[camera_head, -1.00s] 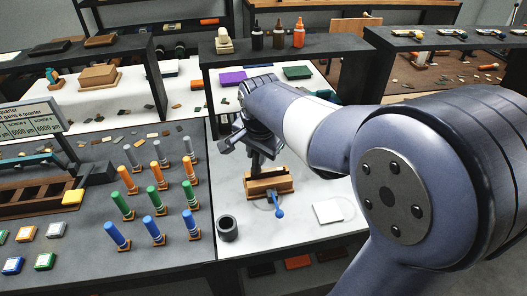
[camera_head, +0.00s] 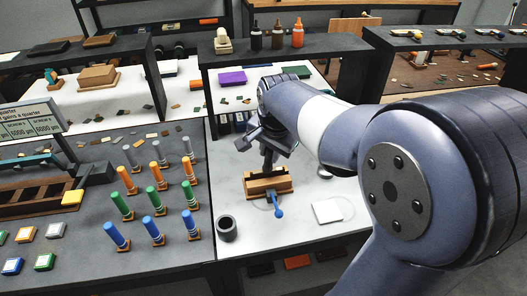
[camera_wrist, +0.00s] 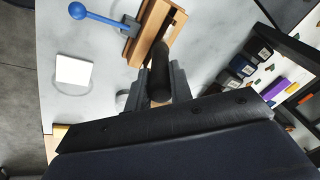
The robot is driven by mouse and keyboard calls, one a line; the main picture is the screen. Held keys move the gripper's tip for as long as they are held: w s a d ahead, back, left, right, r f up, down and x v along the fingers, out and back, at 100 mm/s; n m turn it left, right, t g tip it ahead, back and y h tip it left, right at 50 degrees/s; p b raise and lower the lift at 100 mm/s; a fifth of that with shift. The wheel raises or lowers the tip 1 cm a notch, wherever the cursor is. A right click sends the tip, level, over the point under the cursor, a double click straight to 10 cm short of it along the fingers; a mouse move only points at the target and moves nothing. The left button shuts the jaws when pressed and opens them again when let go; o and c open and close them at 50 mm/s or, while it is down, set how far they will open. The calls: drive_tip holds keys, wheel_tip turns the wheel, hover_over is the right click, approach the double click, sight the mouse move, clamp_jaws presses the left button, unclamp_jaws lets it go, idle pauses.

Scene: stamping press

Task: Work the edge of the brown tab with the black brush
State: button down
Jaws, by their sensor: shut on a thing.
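My gripper (camera_head: 269,147) is shut on the black brush (camera_head: 268,161) and holds it just above the wooden clamp (camera_head: 262,190). In the wrist view my gripper (camera_wrist: 158,92) is shut around the brush's dark, rounded body (camera_wrist: 161,68), which reaches toward the clamp (camera_wrist: 150,24). The clamp has a blue ball-ended lever (camera_head: 278,212) on its front side. I cannot clearly make out the brown tab against the brown wood, nor whether the brush touches it.
A dark round cup (camera_head: 227,228) stands at the clamp's front left. A white square pad (camera_head: 327,211) lies to its right. Several coloured cylinders stand in rows on the grey bench left. A black shelf (camera_head: 300,52) with bottles rises behind. White tabletop between clamp and pad is clear.

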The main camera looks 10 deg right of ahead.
drive_tip(key=shift+d, duration=0.1)
idle(0.3)
drive_tip(key=d, duration=0.3)
drive_tip(key=shift+d, duration=0.35)
wheel_tip(320, 180, up, 5)
drive_tip(key=p, duration=0.4)
idle(0.4)
